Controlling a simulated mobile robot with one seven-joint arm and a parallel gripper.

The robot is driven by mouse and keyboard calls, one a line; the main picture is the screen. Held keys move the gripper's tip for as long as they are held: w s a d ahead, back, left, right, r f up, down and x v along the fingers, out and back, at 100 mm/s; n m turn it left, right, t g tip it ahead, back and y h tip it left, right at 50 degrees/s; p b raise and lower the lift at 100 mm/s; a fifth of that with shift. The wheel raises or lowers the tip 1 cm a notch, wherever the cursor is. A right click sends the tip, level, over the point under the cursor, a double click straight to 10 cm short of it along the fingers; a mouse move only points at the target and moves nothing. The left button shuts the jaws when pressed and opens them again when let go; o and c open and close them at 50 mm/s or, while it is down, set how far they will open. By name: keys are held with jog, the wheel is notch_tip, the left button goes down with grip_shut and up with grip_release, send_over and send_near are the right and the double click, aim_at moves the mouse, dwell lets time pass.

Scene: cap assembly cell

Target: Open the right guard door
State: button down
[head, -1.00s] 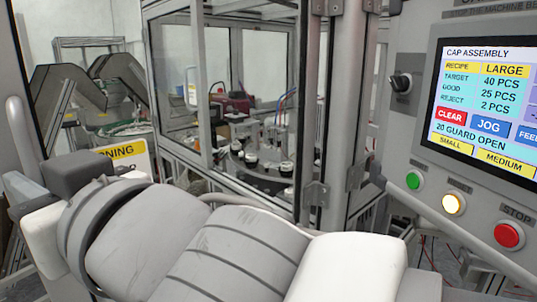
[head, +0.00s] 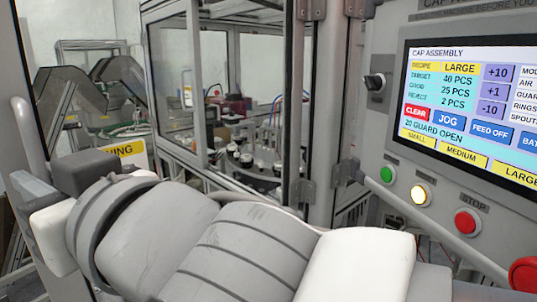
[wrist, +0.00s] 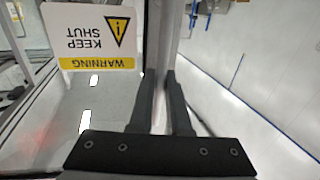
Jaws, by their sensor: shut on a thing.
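The right guard door is a clear pane in a grey frame. Its framed edge and rounded grey handle (head: 24,135) show at the far left of the head view. Its white and yellow warning label (head: 125,150) is partly hidden behind my arm. In the wrist view the label (wrist: 95,35) is upside down, left of the bar. My gripper (wrist: 160,85) is shut on a pale upright bar, seemingly the door handle. The fingers lie along both sides of it. In the head view my arm covers the lower part of the door. The panel reads "20 GUARD OPEN".
The control panel (head: 470,110) with its screen and green, lit yellow-white and red buttons stands close on the right. Metal hinges (head: 300,192) sit on the post beside it. Capping machinery (head: 250,155) stands behind glass.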

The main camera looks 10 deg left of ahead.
jog(key=c, duration=1.2)
grip_release()
jog(key=shift+o, duration=0.2)
jog(key=shift+d, duration=0.1)
jog(key=b+v, duration=0.2)
jog(key=v, duration=1.5)
jog(key=shift+s+d+r, duration=0.1)
